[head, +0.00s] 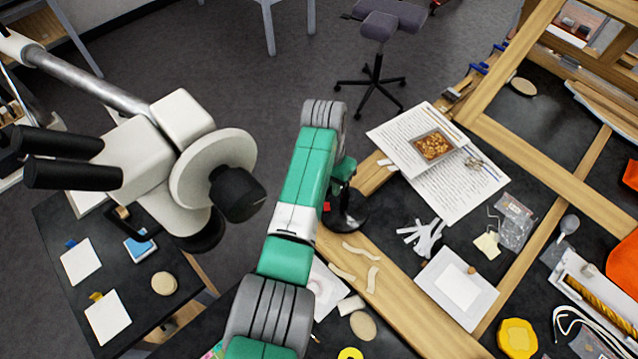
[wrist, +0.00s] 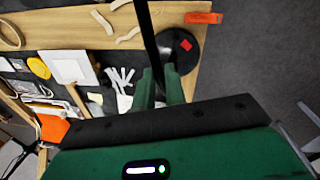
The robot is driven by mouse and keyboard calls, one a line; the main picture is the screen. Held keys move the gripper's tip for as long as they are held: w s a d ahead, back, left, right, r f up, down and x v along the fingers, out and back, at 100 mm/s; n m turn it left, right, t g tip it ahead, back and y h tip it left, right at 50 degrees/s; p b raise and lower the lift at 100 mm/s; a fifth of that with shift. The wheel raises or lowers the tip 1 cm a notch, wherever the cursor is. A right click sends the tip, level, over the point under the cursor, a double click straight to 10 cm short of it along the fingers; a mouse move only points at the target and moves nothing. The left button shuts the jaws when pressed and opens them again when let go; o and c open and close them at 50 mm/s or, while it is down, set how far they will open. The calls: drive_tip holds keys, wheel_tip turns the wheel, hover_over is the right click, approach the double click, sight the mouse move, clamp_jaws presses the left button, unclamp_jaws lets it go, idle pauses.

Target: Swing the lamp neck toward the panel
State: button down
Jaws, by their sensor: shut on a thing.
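The lamp has a round black base (head: 350,212) on the wooden bench edge, right of my arm. In the wrist view the base (wrist: 189,56) carries a red mark, and the thin black lamp neck (wrist: 147,30) runs down between my green fingers. My gripper (wrist: 160,88) is shut on the neck; in the head view my gripper (head: 343,172) is partly hidden behind my arm. The lamp's head is not clearly visible. I cannot tell for sure which thing is the panel; a small framed gilt piece (head: 432,146) lies on printed sheets right of the lamp.
A white microscope (head: 185,150) fills the left foreground, close to my arm. Wooden beams (head: 540,160) cross the dark worktop. Paper strips (head: 424,236), a white board (head: 457,287) and a yellow item (head: 517,338) lie on the right. A stool (head: 378,50) stands behind on open floor.

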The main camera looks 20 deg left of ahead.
idle(0.4)
drive_tip(key=c, duration=1.5)
unclamp_jaws()
drive_tip(key=shift+o, duration=0.2)
wheel_tip(320, 180, up, 8)
drive_tip(key=a, duration=0.1)
drive_tip(key=shift+b, duration=0.3)
drive_tip(key=shift+w+f, duration=0.1)
drive_tip(key=shift+w, duration=0.05)
